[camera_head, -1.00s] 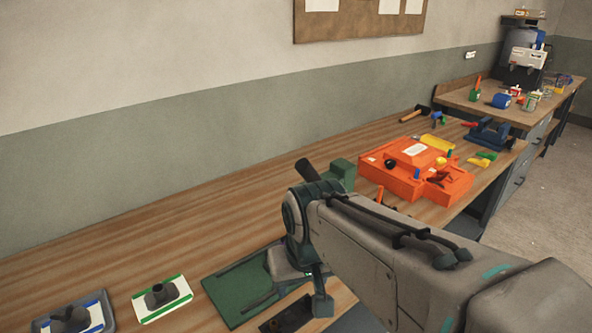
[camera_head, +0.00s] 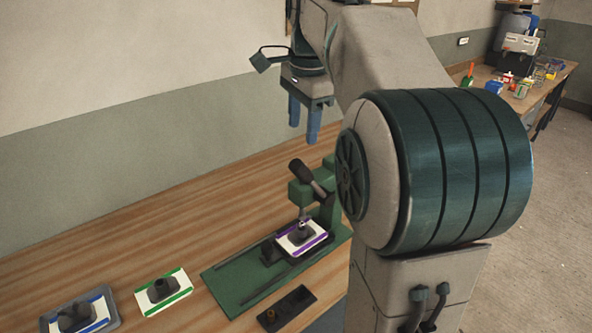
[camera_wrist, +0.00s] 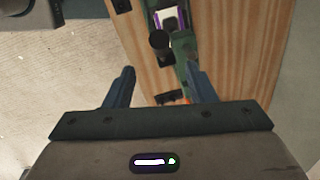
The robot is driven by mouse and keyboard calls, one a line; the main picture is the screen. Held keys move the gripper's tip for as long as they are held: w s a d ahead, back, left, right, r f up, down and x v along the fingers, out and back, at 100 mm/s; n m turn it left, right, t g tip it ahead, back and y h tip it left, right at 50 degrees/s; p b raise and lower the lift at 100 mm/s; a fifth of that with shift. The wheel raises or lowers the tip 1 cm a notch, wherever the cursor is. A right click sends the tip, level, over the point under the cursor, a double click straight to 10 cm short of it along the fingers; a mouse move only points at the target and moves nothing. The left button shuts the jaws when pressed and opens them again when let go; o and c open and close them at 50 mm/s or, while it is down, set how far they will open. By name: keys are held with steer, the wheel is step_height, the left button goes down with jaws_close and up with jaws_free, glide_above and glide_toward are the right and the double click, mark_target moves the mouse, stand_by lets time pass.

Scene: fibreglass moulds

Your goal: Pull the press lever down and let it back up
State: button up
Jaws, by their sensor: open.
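The green press (camera_head: 326,200) stands on the wooden bench in the head view, with its black-gripped lever (camera_head: 302,172) raised and tilted up to the left. A white card with purple edges and a dark part (camera_head: 301,236) sits under the press ram on the green base (camera_head: 236,280). My gripper (camera_head: 302,136) is open and empty, pointing down above the lever and apart from it. In the wrist view my fingers (camera_wrist: 158,88) are spread, with the lever's round black end (camera_wrist: 159,42) beyond them and the purple-edged card (camera_wrist: 170,20) further up. My arm hides part of the press's right side.
A green-edged card with a dark part (camera_head: 163,290) and a blue-edged one in a grey tray (camera_head: 80,316) lie left of the press. A dark block (camera_head: 287,308) lies in front. The bench behind the press is clear. A second bench (camera_head: 541,90) stands far right.

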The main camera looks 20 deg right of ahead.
mark_target(299, 175)
steer(key=f, duration=0.4)
steer(key=w+f, duration=0.1)
steer(key=f, duration=0.8)
steer(key=shift+w+a, duration=0.15)
steer(key=shift+w, duration=0.05)
jaws_close()
steer(key=shift+f, duration=0.15)
